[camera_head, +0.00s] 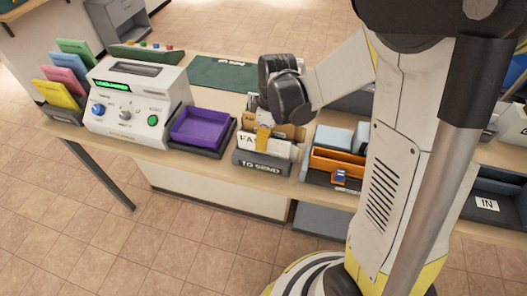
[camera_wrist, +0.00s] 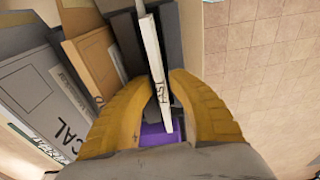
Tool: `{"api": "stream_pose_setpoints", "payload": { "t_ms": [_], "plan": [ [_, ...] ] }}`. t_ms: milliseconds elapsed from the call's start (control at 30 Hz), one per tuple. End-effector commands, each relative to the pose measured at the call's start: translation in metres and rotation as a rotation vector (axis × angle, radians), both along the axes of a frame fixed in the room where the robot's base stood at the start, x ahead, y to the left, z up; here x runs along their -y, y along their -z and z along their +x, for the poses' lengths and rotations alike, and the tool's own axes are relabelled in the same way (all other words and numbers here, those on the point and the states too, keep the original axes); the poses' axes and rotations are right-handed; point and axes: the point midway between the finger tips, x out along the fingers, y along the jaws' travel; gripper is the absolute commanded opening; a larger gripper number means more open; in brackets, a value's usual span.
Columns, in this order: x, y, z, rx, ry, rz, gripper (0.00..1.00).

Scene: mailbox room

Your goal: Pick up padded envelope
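My gripper (camera_wrist: 162,82) has yellow fingers and reaches down into the grey "TO SEND" box (camera_head: 262,165) in the head view. In the wrist view its fingers stand on either side of a thin white upright item (camera_wrist: 156,65) lettered "FAST", with narrow gaps visible beside it. I cannot tell whether the tips touch it. Brown envelopes (camera_wrist: 98,62) stand to its left; one of them also shows behind the gripper in the head view (camera_head: 287,132). Which of these is the padded envelope is not clear. The lower parts of the items are hidden in the box.
A purple tray (camera_head: 200,127) and a white machine (camera_head: 130,105) with a green display stand left of the box. An orange holder (camera_head: 335,163) with light-blue items stands right. A dark "IN" tray (camera_head: 487,204) is farther right. Tiled floor lies in front.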

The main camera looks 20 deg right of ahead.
Motion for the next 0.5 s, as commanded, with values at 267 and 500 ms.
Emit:
{"api": "stream_pose_setpoints", "payload": {
  "t_ms": [267,500],
  "plan": [
    [-0.0002,-0.0010,-0.0003,-0.001,0.000,0.001,0.00],
    [-0.0002,-0.0010,-0.0003,0.000,0.000,0.000,0.00]
  ]
}}
